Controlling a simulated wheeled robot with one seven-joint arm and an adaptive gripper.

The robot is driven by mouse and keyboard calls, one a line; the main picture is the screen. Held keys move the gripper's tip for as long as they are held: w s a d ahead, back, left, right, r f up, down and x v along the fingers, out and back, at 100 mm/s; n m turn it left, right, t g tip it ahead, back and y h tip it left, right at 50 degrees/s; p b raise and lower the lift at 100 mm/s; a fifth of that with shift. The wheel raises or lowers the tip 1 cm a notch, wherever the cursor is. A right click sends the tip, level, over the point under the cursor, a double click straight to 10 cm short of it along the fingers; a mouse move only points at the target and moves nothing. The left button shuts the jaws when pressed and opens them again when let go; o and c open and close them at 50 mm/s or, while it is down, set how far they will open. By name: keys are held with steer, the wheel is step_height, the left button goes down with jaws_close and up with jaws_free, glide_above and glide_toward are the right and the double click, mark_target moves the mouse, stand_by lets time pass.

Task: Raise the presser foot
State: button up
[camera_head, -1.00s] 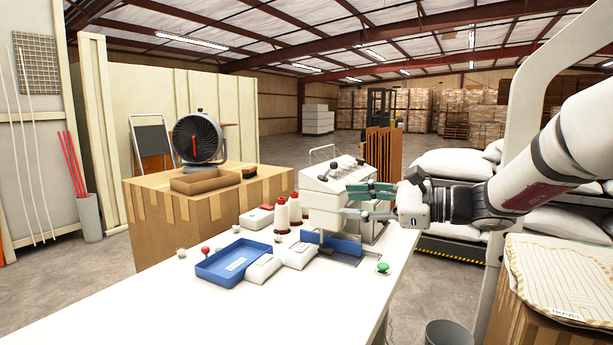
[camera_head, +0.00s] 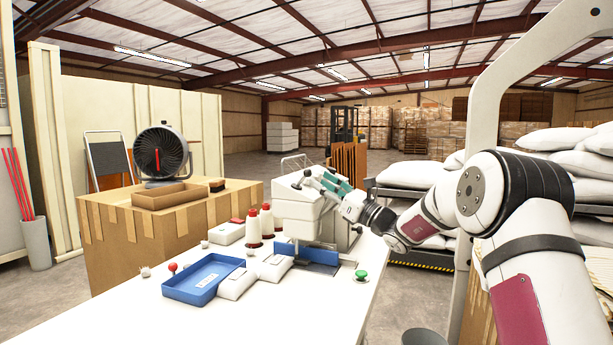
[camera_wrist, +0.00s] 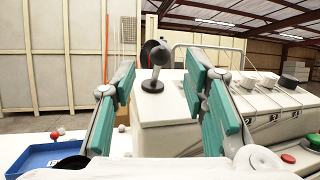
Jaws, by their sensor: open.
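The white sewing machine (camera_head: 294,209) stands on the white table, with its blue plate (camera_head: 318,256) at the front. My gripper (camera_head: 320,181) is open at the upper right of the machine, tilted, with teal finger pads. In the wrist view, a black-knobbed lever (camera_wrist: 153,80) rises from the machine's top (camera_wrist: 165,108). It appears in the gap between my open fingers (camera_wrist: 162,75), beyond them and not gripped. The presser foot itself cannot be made out.
On the machine are several numbered dials (camera_wrist: 268,82) and a red button (camera_wrist: 288,158).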

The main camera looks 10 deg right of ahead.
mark_target(307, 174)
steer(key=shift+x, duration=3.15)
jaws_close()
